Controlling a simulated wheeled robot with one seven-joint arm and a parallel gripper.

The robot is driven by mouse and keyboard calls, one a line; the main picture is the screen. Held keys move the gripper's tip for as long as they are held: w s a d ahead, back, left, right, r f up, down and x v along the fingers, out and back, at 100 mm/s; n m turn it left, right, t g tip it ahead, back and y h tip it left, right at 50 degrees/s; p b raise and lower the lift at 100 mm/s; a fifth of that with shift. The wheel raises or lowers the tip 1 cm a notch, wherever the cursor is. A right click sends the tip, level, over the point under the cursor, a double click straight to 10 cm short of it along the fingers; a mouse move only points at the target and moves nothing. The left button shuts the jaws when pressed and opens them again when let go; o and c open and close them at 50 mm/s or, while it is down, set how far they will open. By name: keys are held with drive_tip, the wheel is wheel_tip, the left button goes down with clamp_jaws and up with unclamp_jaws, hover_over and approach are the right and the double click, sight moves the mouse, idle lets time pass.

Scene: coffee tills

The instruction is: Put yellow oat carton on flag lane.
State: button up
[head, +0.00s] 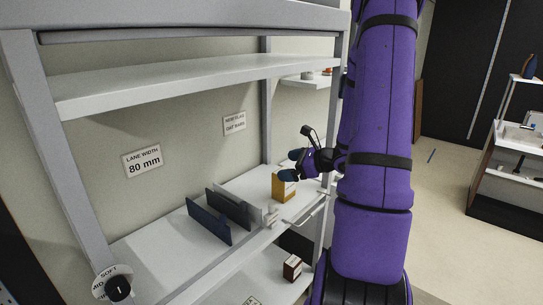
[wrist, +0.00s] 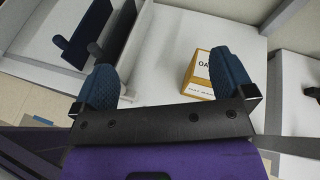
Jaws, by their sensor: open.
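The yellow oat carton (head: 284,188) stands upright on the white middle shelf, near its right end. It also shows in the wrist view (wrist: 197,78), where its label begins "OA" and the right finger covers part of it. My gripper (head: 293,165) is above the carton in the head view. In the wrist view my gripper (wrist: 167,72) is open and empty, with the carton closer to the right finger. Dark blue dividers (head: 209,222) stand on the shelf left of the carton. I cannot tell which lane is the flag lane.
Wall signs read "LANE WIDTH 80 mm" (head: 143,161) and, in small print, something like flag and oat (head: 234,123). An upper shelf (head: 160,83) overhangs the middle one. A dark box (head: 292,267) sits on the lower shelf. Bare shelf lies left of the dividers.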

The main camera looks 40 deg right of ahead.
drive_tip(key=s+a+r+n+g+y, duration=0.1)
drive_tip(key=s+a+r+n+g, duration=0.15)
drive_tip(key=a+r+n, duration=0.4)
drive_tip(key=s+a+r+n+g+y, duration=0.1)
drive_tip(key=a+n+g, duration=0.3)
drive_tip(key=a, duration=0.5)
drive_tip(key=s+a+r+n+g, duration=0.1)
drive_tip(key=a+r+n+g, duration=0.25)
drive_tip(key=a+n, duration=0.35)
drive_tip(key=s+a+r+n+t+h, duration=0.1)
drive_tip(key=s+a+r+n+h, duration=0.2)
drive_tip(key=s+n, duration=0.3)
drive_tip(key=s+a+r+n+t+h, duration=0.1)
drive_tip(key=s+a+r+n+h, duration=0.2)
drive_tip(key=s+r+n, duration=0.3)
drive_tip(key=shift+s+h, duration=0.4)
drive_tip(key=shift+s, duration=0.05)
drive_tip(key=shift+d, duration=0.15)
